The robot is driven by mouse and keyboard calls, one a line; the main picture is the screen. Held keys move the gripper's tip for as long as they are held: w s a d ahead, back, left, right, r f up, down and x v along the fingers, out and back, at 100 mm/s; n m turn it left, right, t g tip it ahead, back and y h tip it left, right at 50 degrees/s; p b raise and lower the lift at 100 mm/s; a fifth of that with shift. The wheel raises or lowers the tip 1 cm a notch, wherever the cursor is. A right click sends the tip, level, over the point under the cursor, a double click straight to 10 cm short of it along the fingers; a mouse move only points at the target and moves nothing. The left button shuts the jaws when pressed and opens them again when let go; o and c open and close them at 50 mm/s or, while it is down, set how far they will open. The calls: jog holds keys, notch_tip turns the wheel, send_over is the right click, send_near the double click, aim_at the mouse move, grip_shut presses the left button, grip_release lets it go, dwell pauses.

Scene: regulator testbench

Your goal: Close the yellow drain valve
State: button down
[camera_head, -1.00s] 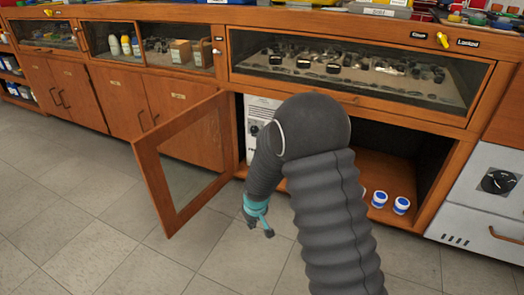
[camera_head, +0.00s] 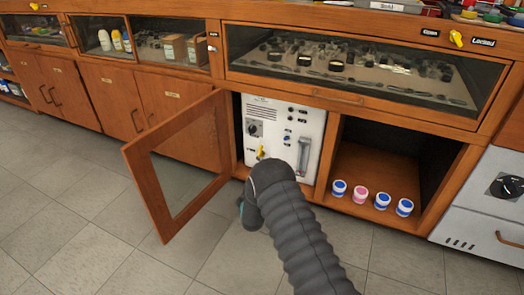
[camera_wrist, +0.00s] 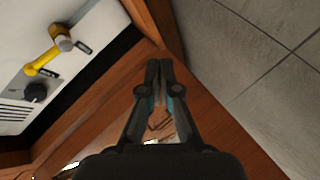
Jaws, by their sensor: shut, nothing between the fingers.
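The yellow drain valve (camera_head: 261,153) is low on the front of a white regulator unit (camera_head: 283,122) inside the open cabinet. In the wrist view the yellow valve handle (camera_wrist: 43,60) shows at upper left, joined to a grey fitting, with a small label beside it. A black knob is below it. My gripper (camera_wrist: 158,62) is shut and empty, apart from the valve and to its right in the wrist view. In the head view my arm hides most of the gripper, which is low in front of the cabinet.
A glazed wooden door (camera_head: 181,165) stands open to the left of the unit. Several small blue- and pink-lidded jars (camera_head: 361,195) stand in the right compartment. A wooden divider (camera_head: 328,157) separates the compartments. The tiled floor (camera_head: 110,240) in front is clear.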

aim_at(260, 152)
jog(key=w+d+r+n+t, duration=0.1)
jog(key=w+r+n+t, duration=0.3)
jog(key=r, duration=0.8)
jog(key=shift+w+t, duration=0.65)
jog(key=shift+t, duration=0.35)
jog(key=w+d+b, duration=0.1)
jog(key=w+d, duration=0.1)
jog(key=w, duration=0.7)
jog(key=shift+d+r, duration=0.15)
jog(key=shift+d, duration=0.05)
